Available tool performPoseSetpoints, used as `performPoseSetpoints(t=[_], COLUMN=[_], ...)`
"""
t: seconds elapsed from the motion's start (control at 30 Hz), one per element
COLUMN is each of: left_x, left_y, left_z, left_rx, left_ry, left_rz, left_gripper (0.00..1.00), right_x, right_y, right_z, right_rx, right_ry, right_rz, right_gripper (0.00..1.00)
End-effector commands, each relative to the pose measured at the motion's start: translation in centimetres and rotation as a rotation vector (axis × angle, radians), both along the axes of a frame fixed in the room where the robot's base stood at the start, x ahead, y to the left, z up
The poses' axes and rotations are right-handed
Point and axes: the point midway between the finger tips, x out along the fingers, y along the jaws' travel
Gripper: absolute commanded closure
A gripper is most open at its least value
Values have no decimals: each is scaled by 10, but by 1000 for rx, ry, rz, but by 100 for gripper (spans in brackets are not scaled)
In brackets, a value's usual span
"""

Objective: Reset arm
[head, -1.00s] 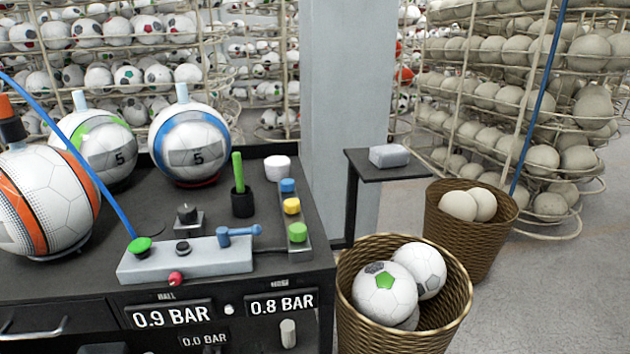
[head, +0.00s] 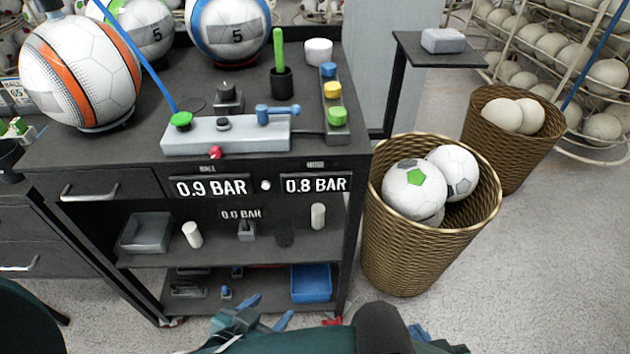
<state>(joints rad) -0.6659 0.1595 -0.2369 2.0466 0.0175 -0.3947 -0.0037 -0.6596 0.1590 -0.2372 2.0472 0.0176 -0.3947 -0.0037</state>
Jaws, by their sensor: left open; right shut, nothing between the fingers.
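My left gripper (head: 267,310) shows at the bottom of the head view, in front of the workbench. Its blue fingers are apart and hold nothing. My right gripper (head: 418,332) is at the bottom edge to its right, below the near wicker basket (head: 400,265), mostly hidden behind my own arm. It is shut and empty. Both grippers are low and look clear of the control box (head: 230,140) and its blue lever (head: 276,112). The box has a green button on the left and a red knob at the front.
The black workbench (head: 110,158) carries an orange-and-white ball (head: 85,70), other balls and colored buttons. Displays read 0.9 BAR and 0.8 BAR. Its lower shelves hold a blue tray (head: 311,283). The near basket holds soccer balls; a farther basket (head: 500,150) holds plain balls. Floor is clear at right.

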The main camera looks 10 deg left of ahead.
Motion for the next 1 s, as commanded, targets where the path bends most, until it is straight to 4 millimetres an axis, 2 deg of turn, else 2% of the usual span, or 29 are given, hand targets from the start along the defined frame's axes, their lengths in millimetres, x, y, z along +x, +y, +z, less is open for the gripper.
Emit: performPoseSetpoints(t=[1.0], left_x=[1], left_y=[0], left_z=[1], left_rx=[1], left_ry=[-1], left_rz=[0], left_gripper=[43], right_x=[-5], right_y=[-1], right_z=[-3], right_rx=[-1], right_ry=[12], right_rz=[-1], right_gripper=[100])
